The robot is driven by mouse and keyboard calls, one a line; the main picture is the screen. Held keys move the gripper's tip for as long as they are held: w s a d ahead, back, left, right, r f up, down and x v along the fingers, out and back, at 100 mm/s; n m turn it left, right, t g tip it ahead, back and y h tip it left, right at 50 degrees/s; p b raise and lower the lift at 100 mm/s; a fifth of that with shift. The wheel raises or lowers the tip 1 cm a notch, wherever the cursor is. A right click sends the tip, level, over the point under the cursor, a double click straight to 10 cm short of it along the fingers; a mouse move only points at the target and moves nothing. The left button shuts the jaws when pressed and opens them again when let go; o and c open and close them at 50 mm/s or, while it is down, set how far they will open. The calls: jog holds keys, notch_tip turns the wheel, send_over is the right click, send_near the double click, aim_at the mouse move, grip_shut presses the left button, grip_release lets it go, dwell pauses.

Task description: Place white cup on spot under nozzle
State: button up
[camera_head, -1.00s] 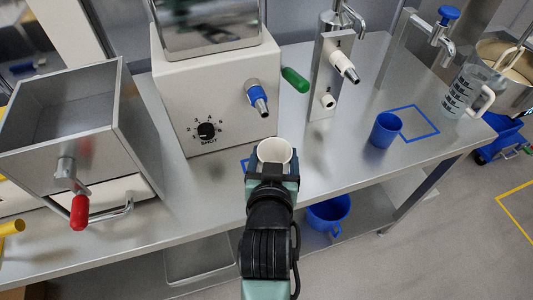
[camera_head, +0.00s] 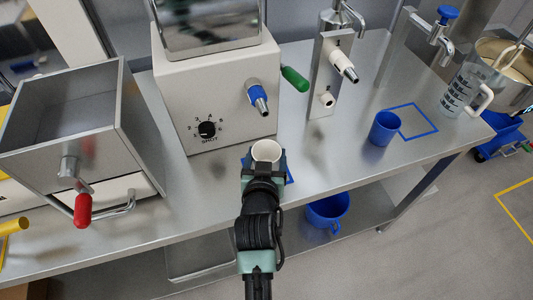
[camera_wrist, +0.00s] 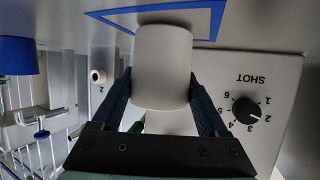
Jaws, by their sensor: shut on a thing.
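The white cup (camera_head: 266,150) is upright in my gripper (camera_head: 264,160), in front of the white machine with the SHOT dial. My gripper is shut on it, with a finger on each side in the wrist view (camera_wrist: 162,95). The cup (camera_wrist: 163,65) fills the middle of that view. The blue-outlined spot (camera_head: 290,174) is partly hidden by cup and gripper; its outline (camera_wrist: 216,18) shows behind the cup's base in the wrist view. The blue-collared nozzle (camera_head: 257,97) is above and behind the cup. I cannot tell whether the cup touches the table.
A blue cup (camera_head: 384,128) stands to the right beside another blue-outlined square (camera_head: 433,122). A second dispenser (camera_head: 328,75) and a clear measuring jug (camera_head: 465,90) stand further right. A red-handled metal hopper (camera_head: 75,130) is on the left. The steel table (camera_head: 340,165) is clear right of my gripper.

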jog(key=shift+f, duration=0.1)
jog(key=o, duration=1.4)
jog(key=v, duration=1.2)
jog(key=shift+r, duration=0.2)
